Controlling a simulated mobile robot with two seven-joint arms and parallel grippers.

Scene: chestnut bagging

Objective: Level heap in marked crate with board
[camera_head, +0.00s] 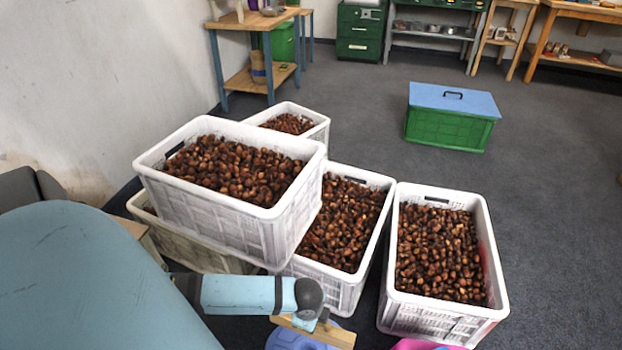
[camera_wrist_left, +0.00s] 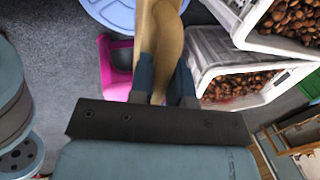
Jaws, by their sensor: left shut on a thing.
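My left gripper (camera_head: 314,318) is shut on a wooden board (camera_head: 342,336) at the bottom middle of the head view. In the left wrist view the board (camera_wrist_left: 158,35) stands between the two fingers (camera_wrist_left: 163,78). The board is held in front of the crates, apart from the chestnuts. The right white crate (camera_head: 402,310) is full of brown chestnuts (camera_head: 438,250). A reddish patch shows on its right wall; I see no clear mark on the other crates. The heap's exact height is hard to tell. My right gripper is not in view.
A stacked white crate (camera_head: 205,215), a middle crate (camera_head: 350,285) and a back crate (camera_head: 318,133) hold chestnuts too. A pink object (camera_wrist_left: 117,75) and a round blue thing (camera_wrist_left: 112,12) are near the board. A green box (camera_head: 448,128) stands behind; the floor right is clear.

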